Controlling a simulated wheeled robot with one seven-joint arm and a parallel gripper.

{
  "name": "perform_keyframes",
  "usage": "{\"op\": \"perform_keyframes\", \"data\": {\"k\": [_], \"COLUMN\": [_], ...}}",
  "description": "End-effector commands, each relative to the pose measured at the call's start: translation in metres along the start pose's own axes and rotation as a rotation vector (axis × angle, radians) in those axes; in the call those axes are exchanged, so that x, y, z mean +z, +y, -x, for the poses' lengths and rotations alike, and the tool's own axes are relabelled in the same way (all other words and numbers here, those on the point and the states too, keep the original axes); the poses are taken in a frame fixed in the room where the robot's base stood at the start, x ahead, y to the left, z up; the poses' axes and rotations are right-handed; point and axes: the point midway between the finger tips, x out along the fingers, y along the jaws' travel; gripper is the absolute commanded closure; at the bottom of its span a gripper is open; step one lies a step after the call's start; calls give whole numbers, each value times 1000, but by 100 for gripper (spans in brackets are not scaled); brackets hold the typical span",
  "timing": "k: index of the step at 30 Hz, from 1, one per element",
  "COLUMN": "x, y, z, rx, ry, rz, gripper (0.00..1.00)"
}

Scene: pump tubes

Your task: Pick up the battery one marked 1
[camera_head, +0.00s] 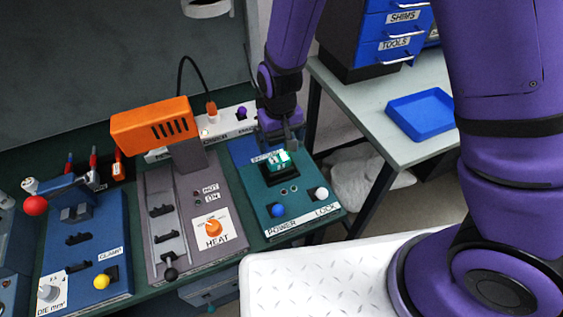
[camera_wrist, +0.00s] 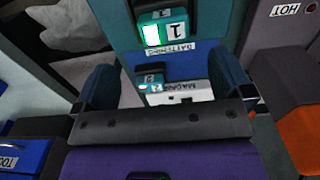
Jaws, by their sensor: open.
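The battery marked 1 (camera_wrist: 175,31) is a teal block with a bright green-white patch, upside down near the top middle of the wrist view. A smaller similar teal block (camera_wrist: 149,86) sits below it; its mark is too small to read. In the head view, a teal and white block (camera_head: 281,159) sits in a black holder on the teal panel; its number is not legible there. My gripper (camera_wrist: 160,68) is open, its two fingers wide apart with nothing held. In the head view my gripper (camera_head: 277,139) is just above and behind that block, partly covering the panel.
The teal panel (camera_head: 262,205) carries blue and white knobs. To its left stand the grey HEAT unit (camera_head: 180,225) with an orange head (camera_head: 152,125) and a blue clamp unit (camera_head: 85,255). A side table holds a blue tray (camera_head: 421,113).

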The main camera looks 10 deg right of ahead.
Motion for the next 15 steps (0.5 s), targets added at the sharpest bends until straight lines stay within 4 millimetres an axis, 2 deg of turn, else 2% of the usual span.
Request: {"op": "perform_keyframes", "data": {"k": [4, 15], "x": [0, 0], "y": [0, -2], "z": [-22, -48], "rx": [1, 0], "ry": [-2, -2], "rz": [-1, 0], "gripper": [2, 2]}}
